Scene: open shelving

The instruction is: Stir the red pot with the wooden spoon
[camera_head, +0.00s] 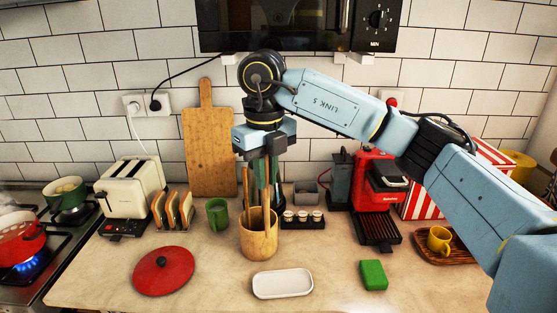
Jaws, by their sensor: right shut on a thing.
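The red pot (20,240) sits on a lit burner at the far left, partly cut off by the picture edge. A wooden utensil holder (259,236) stands upright in the middle of the counter with wooden and green utensils in it. My right gripper (267,158) points down above the holder. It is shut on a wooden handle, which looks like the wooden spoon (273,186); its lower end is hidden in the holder. Another wooden handle (246,185) and a green utensil stand close by. My left gripper is not in view.
A red lid (163,270), white dish (283,284) and green sponge (373,275) lie in front. A toaster (133,187), toast rack (173,210) and green mug (217,215) stand left. A microwave (300,25) hangs above. A green pot (65,193) sits on the stove.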

